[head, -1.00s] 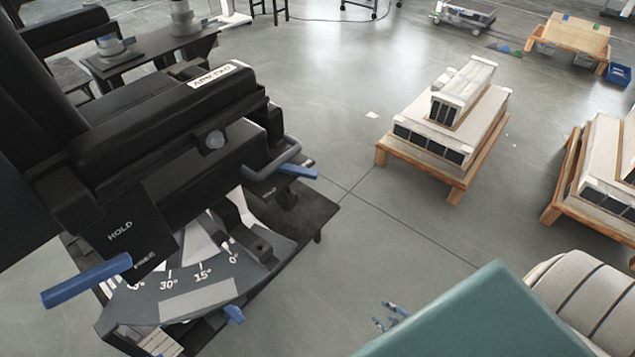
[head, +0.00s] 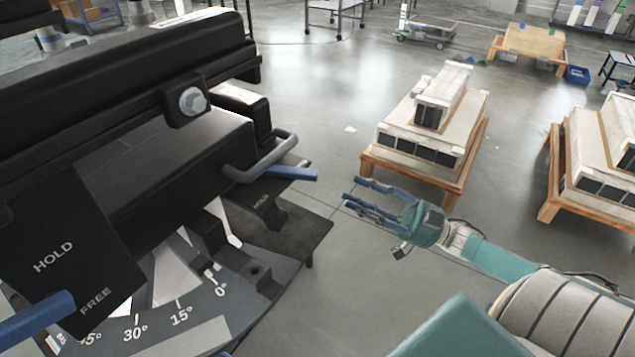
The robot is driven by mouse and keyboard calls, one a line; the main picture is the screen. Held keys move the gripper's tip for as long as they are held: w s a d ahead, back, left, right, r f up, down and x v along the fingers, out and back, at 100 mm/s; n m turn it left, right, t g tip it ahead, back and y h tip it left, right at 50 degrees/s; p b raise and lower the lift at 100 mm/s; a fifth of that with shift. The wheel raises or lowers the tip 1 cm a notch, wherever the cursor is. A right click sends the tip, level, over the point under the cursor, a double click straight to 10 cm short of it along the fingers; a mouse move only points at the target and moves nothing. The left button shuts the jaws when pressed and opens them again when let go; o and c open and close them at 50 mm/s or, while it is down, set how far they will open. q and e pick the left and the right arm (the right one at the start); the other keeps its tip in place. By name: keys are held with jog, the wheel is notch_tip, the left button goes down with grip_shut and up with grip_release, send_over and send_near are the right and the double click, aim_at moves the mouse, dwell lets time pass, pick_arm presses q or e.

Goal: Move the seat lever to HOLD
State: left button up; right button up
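A black plate (head: 85,240) at the left reads HOLD above and FREE below. A blue lever handle (head: 35,318) lies across its lower left, its end beside the word FREE; the rest runs out of the left edge. The frames do not show which one is the seat lever. My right gripper (head: 352,190) points left, its blue fingers apart and empty, to the right of the second lever and not touching it. My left gripper is out of view.
A dark angle dial (head: 205,308) sits under the black seat frame (head: 120,80). A dark ledge (head: 300,232) juts toward my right gripper. White blocks on wooden pallets (head: 425,135) stand behind it. Grey floor (head: 330,290) between is open.

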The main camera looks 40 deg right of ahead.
send_near(286, 172)
jog(key=shift+w+a+r, duration=0.25)
jog(key=shift+w+r, duration=0.3)
jog(key=shift+w+a+r, duration=0.25)
jog(key=shift+w+r, duration=0.25)
jog(key=shift+c, duration=0.3)
